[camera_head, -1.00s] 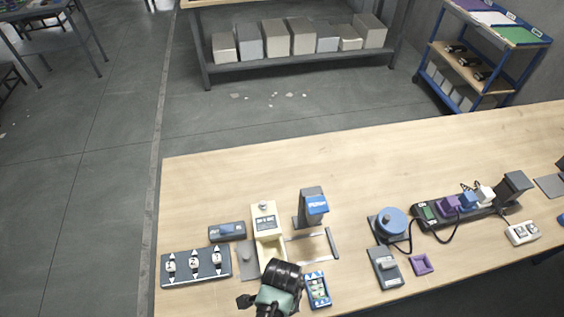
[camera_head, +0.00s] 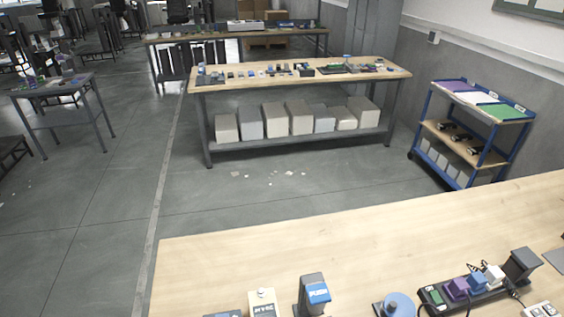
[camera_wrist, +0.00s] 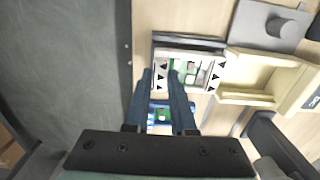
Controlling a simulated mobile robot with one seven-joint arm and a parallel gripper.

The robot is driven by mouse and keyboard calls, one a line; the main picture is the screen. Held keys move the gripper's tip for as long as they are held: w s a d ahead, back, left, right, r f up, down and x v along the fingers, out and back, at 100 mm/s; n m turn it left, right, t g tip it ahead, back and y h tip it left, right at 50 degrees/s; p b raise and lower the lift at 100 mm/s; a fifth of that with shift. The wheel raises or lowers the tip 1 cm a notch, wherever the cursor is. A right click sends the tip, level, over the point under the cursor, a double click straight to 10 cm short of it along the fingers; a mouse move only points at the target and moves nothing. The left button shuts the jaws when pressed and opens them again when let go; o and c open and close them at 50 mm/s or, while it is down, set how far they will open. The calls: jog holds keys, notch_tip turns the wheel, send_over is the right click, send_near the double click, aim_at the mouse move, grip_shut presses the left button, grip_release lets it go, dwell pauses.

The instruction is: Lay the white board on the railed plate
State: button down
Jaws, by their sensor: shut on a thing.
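In the wrist view the white board (camera_wrist: 218,76) has black triangles along both side strips and green parts between them. My gripper (camera_wrist: 161,72) is shut on it, with the dark blue fingertips over its left part. The fingers hide some of that part, and the exact grip is hard to see. A grey bar (camera_wrist: 190,42) borders the board's far side; I cannot tell whether it belongs to the railed plate. I cannot make out the railed plate for certain in either current view. My gripper is out of the head view.
A cream dock (camera_wrist: 250,97) and a grey knobbed block (camera_wrist: 257,20) stand right of the board. A small blue-edged item (camera_wrist: 160,124) shows between my fingers. In the head view a blue-topped post (camera_head: 316,295) and a power strip (camera_head: 480,292) stand on the table (camera_head: 350,245).

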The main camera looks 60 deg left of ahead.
jog(key=shift+f, duration=0.45)
dwell(1.0)
jog(key=shift+c, duration=1.1)
grip_release()
notch_tip(320, 180, up, 6)
jog(key=p, duration=0.6)
